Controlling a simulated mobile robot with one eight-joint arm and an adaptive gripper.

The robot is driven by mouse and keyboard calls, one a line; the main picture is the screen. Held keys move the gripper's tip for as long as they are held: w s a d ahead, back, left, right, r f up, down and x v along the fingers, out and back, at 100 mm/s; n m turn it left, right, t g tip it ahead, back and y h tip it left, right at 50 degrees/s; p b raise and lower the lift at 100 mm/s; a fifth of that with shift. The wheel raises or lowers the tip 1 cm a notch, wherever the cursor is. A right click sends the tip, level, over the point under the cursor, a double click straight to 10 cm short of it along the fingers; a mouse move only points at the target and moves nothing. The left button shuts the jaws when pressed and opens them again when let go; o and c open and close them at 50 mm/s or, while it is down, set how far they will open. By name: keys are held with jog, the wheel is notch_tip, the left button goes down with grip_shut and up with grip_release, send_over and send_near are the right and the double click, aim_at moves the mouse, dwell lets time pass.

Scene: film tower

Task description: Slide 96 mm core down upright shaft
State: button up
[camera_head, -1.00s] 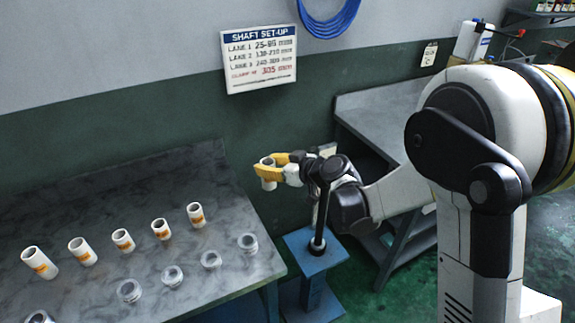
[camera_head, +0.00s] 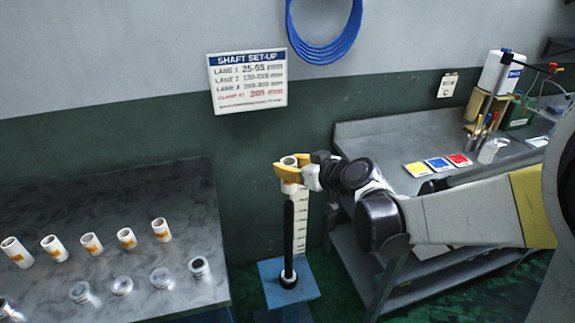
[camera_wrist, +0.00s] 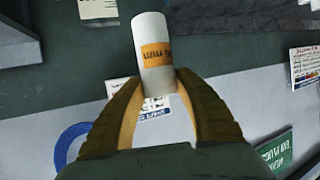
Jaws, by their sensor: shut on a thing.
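My gripper (camera_head: 291,172) is shut on a white core (camera_head: 290,187) that looks like a short tube with an open top. In the wrist view, the core (camera_wrist: 153,28) shows an orange label between my two yellow fingers. The black upright shaft (camera_head: 288,235) stands on a blue pedestal (camera_head: 305,283). The held core is upright, in line with the shaft's top end. I cannot tell whether the shaft tip is inside its bore. A pale collar (camera_head: 289,280) sits around the shaft's foot. A white marked scale (camera_head: 300,228) stands just behind the shaft.
A grey bench (camera_head: 380,140) with coloured cards (camera_head: 438,163) is at right. A sign (camera_head: 248,82) hangs on the wall.

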aim_at(294, 192)
jog(key=shift+f+b, duration=3.6)
jog(key=shift+f, duration=0.9)
jog(key=shift+r, duration=0.15)
